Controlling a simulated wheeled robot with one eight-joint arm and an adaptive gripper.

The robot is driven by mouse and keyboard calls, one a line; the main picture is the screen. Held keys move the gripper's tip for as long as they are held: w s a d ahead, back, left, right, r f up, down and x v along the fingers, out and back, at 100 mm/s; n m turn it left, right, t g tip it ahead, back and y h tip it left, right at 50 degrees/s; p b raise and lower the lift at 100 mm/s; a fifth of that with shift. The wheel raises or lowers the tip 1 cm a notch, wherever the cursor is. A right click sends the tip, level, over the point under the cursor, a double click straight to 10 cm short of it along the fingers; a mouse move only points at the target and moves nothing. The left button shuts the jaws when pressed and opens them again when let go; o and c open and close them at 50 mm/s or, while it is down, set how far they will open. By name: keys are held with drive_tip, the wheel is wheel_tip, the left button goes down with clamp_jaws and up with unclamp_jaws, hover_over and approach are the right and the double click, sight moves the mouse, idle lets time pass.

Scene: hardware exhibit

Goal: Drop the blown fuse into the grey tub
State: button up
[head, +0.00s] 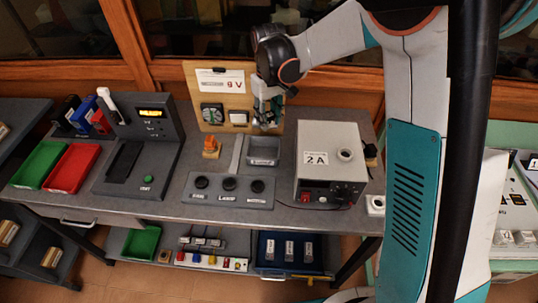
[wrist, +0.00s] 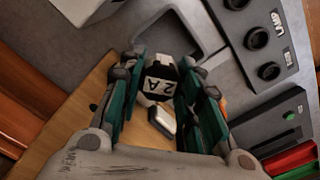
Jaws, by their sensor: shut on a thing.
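My gripper (head: 267,122) hangs in front of the wooden board, just above and behind the grey tub (head: 263,152). In the wrist view my gripper (wrist: 161,76) is shut on a small dark fuse (wrist: 160,87) with a white "2 A" label. The fuse is held between the fingertips; in the head view I cannot make it out clearly. The grey tub's rim (wrist: 178,20) shows in the wrist view beyond the fingertips. The fuse appears apart from the tub. The head view shows no contents in the tub.
A grey box (head: 318,160) labelled "2 A" stands right of the tub. A panel with three black knobs (head: 229,190) lies in front. An orange part (head: 211,147) stands left. The wooden board (head: 222,85) rises behind. Green (head: 40,164) and red (head: 72,168) trays are far left.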

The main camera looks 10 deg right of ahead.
wheel_tip(320, 180, down, 6)
drive_tip(key=b, duration=0.3)
drive_tip(key=shift+r, duration=0.1)
drive_tip(key=o, duration=1.1)
drive_tip(key=shift+r, duration=0.1)
wheel_tip(320, 180, up, 12)
drive_tip(key=shift+f, duration=0.1)
